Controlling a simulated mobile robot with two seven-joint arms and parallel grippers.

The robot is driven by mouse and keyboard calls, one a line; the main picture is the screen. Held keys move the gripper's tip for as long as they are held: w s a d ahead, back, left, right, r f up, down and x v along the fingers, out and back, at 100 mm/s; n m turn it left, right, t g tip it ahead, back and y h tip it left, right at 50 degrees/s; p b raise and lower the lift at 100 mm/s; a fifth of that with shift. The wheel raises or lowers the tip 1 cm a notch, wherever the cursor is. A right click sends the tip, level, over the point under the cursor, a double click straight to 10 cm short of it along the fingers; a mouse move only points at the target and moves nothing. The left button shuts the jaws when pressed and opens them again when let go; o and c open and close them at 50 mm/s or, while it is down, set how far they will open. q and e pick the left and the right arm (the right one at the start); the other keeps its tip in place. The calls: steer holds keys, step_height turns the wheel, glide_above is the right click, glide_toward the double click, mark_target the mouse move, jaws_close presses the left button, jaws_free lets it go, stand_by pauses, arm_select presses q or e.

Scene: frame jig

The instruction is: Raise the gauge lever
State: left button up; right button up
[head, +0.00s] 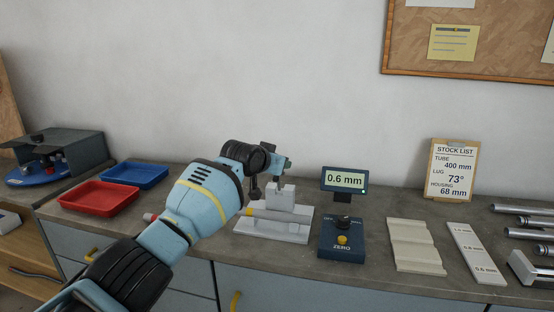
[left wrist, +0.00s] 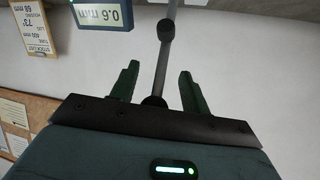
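My left gripper (head: 278,157) is above the white gauge fixture (head: 272,228) on the bench, with its dark green fingers pointing right in the head view. In the left wrist view the left gripper (left wrist: 159,70) is open. A thin grey rod with dark knobs (left wrist: 161,67), apparently the gauge lever, runs between the fingers, with a gap on both sides. Its round dark end is near the palm. My arm hides most of the lever in the head view. The gauge display (head: 344,180) reads 0.6 mm. My right gripper is not in view.
A blue control box (head: 341,240) marked ZERO stands right of the fixture. Further right are a beige grooved block (head: 414,246), a white strip (head: 474,252), a stock list clipboard (head: 451,170) and metal tubes (head: 525,210). Red (head: 98,198) and blue (head: 135,174) trays lie left.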

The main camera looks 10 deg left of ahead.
arm_select(q)
steer(key=shift+d+r, duration=0.15)
steer(key=shift+r, duration=0.25)
steer(key=shift+s+r+p, duration=0.35)
steer(key=shift+s+r, duration=0.1)
steer(key=shift+s, duration=0.1)
steer(key=p+v, duration=0.2)
steer(key=v, duration=0.4)
steer(key=shift+s+a+f, duration=0.15)
steer(key=shift+s+a, duration=0.1)
steer(key=shift+s, duration=0.1)
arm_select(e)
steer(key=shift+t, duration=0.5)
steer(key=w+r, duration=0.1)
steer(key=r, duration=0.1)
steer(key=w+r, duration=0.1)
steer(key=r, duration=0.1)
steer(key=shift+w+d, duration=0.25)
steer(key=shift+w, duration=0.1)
